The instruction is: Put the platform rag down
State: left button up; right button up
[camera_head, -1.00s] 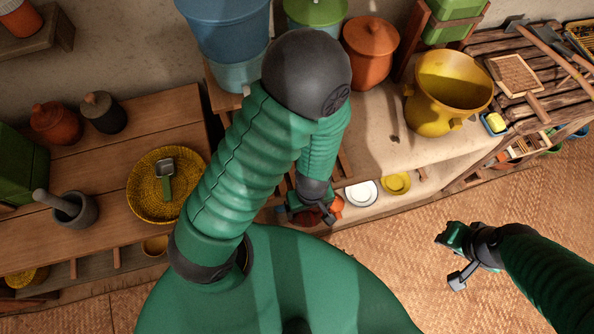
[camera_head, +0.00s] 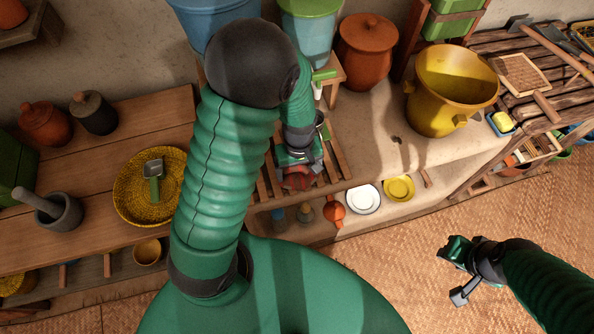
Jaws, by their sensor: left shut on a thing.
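My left gripper (camera_head: 299,163) is shut on a dark red rag (camera_head: 297,181), of which only a small bunched part shows below the fingers. The gripper is over the slatted wooden rack (camera_head: 338,157) at the front of the mud platform (camera_head: 375,137). I cannot tell whether the rag touches the slats. My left arm hides part of the rack. My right gripper (camera_head: 459,270) is open and empty above the woven floor mat, well away from the platform.
A green-lidded water vessel (camera_head: 309,32), an orange lidded pot (camera_head: 366,50) and a yellow pot (camera_head: 452,90) stand behind and right of the rack. White (camera_head: 362,199) and yellow plates (camera_head: 399,188) sit on the shelf below. Bare platform lies between rack and yellow pot.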

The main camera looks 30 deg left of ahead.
aim_at(296, 170)
pick_arm(q)
jog(key=shift+w+a, duration=0.3)
jog(key=shift+w, duration=0.05)
jog(key=shift+w+a+f, duration=0.1)
jog(key=shift+a+f, duration=0.1)
jog(key=shift+f, duration=0.1)
jog(key=f, duration=0.3)
jog(key=shift+a+b, duration=0.3)
jog(key=shift+a, duration=0.05)
jog(key=shift+a+f, duration=0.1)
jog(key=shift+f, duration=0.1)
jog(key=shift+c, duration=0.5)
pick_arm(e)
jog(key=shift+a+f, duration=0.2)
jog(key=shift+a, duration=0.25)
pick_arm(q)
jog(key=o, duration=1.1)
jog(key=shift+d, duration=0.3)
jog(key=shift+a+r, duration=0.1)
jog(key=shift+r, duration=0.45)
notch_tip(296, 170, up, 11)
jog(key=shift+r+p, duration=0.1)
jog(key=shift+p, duration=1)
pick_arm(e)
jog(key=shift+d+r, duration=0.2)
jog(key=shift+r, duration=0.85)
